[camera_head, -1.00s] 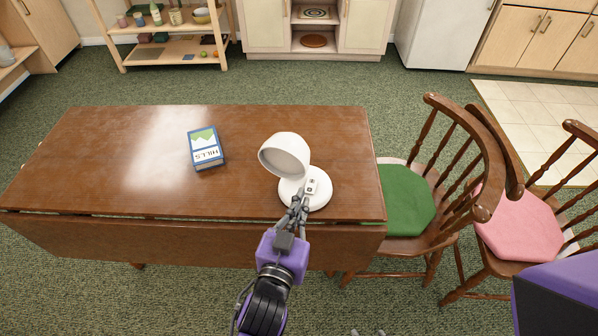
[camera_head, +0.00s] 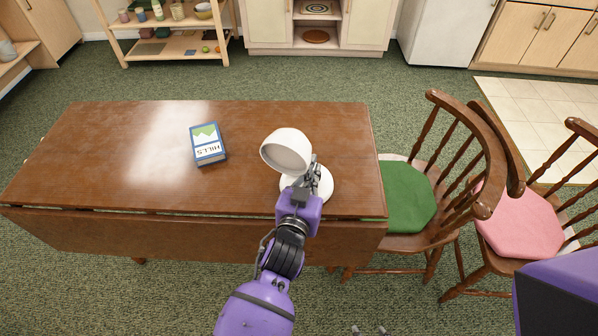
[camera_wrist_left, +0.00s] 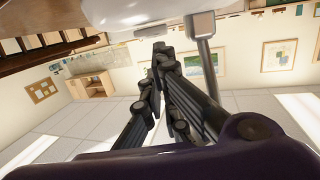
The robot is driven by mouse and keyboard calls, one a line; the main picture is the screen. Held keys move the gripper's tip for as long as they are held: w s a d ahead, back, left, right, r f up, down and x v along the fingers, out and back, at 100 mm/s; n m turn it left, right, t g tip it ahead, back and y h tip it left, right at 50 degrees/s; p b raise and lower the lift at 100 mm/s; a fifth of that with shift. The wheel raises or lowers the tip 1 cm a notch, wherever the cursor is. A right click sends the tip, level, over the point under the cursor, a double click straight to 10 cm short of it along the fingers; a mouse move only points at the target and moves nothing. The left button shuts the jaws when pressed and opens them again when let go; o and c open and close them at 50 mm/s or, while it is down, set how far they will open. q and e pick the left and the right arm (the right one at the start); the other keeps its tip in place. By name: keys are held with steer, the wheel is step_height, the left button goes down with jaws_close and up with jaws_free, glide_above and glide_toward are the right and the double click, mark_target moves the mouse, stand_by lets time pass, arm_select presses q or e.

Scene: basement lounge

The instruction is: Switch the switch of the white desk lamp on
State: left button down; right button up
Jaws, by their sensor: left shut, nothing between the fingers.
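The white desk lamp (camera_head: 286,150) stands on the wooden table (camera_head: 120,165) near its right end. Its shade tilts to the left, and its round base (camera_head: 326,188) shows partly behind my left gripper. No glow shows from the shade. My left gripper (camera_head: 315,166) is shut and empty, over the lamp base just right of the shade. It hides the switch area of the base; whether it touches the lamp I cannot tell. In the left wrist view, the shut fingers (camera_wrist_left: 160,52) point toward white and grey lamp parts at the top. My right gripper (camera_head: 369,330) is open at the bottom edge.
A blue and white box (camera_head: 207,145) lies on the table left of the lamp. A chair with a green cushion (camera_head: 408,197) stands against the table's right end, and one with a pink cushion (camera_head: 520,220) is beyond it. The table's left half is mostly clear.

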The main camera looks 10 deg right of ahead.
arm_select(q)
steer(key=shift+w+r+p, duration=0.1)
steer(key=shift+p, duration=0.4)
steer(key=shift+f, duration=0.3)
steer(key=v, duration=1.2)
steer(key=shift+r, duration=0.3)
steer(key=shift+w+d, duration=0.1)
steer(key=shift+d, duration=0.05)
